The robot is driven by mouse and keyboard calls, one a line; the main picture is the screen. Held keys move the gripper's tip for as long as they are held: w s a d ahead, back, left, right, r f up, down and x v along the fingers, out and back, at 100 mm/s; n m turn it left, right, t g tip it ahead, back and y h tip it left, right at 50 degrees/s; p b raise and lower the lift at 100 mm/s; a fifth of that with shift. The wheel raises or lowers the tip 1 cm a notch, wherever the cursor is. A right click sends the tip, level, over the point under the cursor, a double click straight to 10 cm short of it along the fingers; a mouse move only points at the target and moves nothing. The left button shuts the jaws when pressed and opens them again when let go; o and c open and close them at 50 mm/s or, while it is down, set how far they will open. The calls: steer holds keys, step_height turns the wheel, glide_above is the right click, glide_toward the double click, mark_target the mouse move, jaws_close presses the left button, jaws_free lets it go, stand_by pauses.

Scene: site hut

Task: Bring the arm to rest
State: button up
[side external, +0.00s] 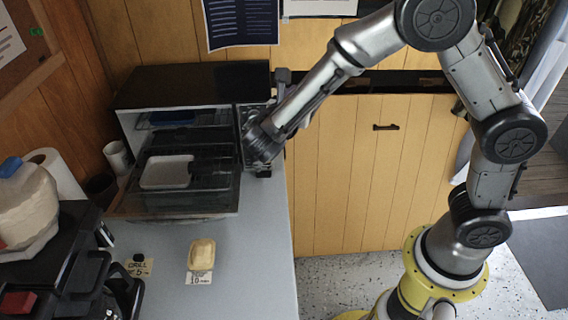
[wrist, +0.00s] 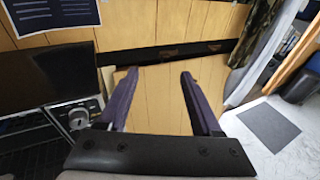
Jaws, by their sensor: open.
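My gripper (wrist: 159,74) is open in the wrist view, with its two dark fingers spread apart. Nothing is between them; wood wall panels show behind. In the side external view my arm reaches in from the right, and its end is at the right front of the toaster oven, by the control panel. The fingers are hard to make out there. The black-topped toaster oven (side external: 195,88) stands on the counter with its front open. A white tray (side external: 167,171) sits at its opening. The oven's control panel (wrist: 76,119) shows at left in the wrist view.
A yellowish dish (side external: 202,253) stands on the grey counter (side external: 250,280) near a paper label. A mug (side external: 117,157), paper roll (side external: 58,175) and dark machine are at left. The wood-panelled wall (side external: 340,190) is behind. Floor right of the counter is open.

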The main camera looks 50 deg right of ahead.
steer(key=s+d+r+m+g+y, duration=0.2)
steer(key=s+d+r+m+g, duration=0.25)
steer(key=s+d, duration=0.2)
steer(key=s+d+m+y, duration=0.1)
steer(key=s+m+y, duration=0.65)
steer(key=s, duration=0.65)
steer(key=s+a+f+m+t+y, duration=0.3)
steer(key=a+m+t+y, duration=0.1)
steer(key=a+m, duration=0.5)
steer(key=shift+s+a+m+y, duration=0.15)
steer(key=shift+a+m+y, duration=0.25)
steer(key=shift+a+y, duration=0.35)
